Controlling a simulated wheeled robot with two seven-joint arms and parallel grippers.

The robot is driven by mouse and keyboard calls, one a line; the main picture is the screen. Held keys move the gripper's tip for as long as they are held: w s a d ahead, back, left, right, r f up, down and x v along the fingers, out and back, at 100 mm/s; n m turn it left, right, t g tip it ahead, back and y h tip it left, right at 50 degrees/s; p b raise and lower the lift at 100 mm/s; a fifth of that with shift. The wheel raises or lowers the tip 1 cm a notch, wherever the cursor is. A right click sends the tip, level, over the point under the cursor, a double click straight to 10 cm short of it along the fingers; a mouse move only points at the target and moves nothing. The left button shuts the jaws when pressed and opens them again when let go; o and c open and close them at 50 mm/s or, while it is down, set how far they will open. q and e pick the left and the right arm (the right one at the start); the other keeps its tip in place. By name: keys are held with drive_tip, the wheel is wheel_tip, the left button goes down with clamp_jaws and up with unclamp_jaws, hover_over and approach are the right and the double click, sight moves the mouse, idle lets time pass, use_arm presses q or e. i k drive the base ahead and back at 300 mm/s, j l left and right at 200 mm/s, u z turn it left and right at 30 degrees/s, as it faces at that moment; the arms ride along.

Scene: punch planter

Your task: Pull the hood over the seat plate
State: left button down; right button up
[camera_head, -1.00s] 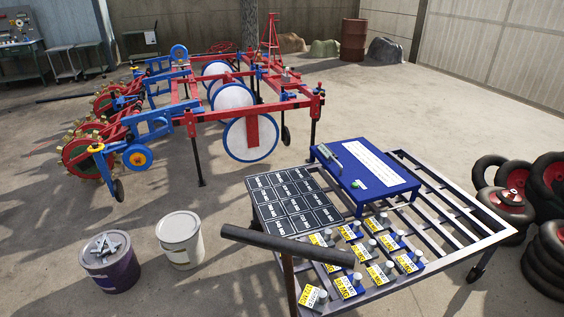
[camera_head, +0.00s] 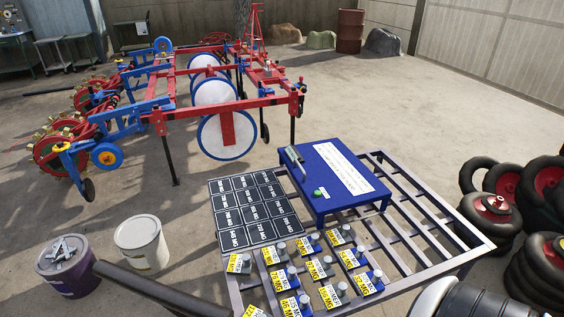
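The red and blue punch planter (camera_head: 227,127) stands at the left and back, with white discs and toothed punch wheels (camera_head: 60,150) at its left end. I cannot make out a hood or a seat plate on it at this distance. Neither of my grippers shows. A rounded white and black part, probably of my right arm (camera_head: 462,300), comes in at the bottom right edge, and its gripper end is out of frame.
A metal-slatted cart (camera_head: 412,225) stands in front, carrying a blue box (camera_head: 312,192), black label plates (camera_head: 250,208) and several yellow-labelled weights. Two buckets (camera_head: 140,243) and stacked tyres (camera_head: 540,265) flank the cart. Open floor lies behind it.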

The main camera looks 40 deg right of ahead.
sight(327, 167)
drive_tip(key=i+l, duration=0.1)
drive_tip(key=l, duration=0.55)
drive_tip(key=i+l+z, duration=0.1)
drive_tip(key=l, duration=0.5)
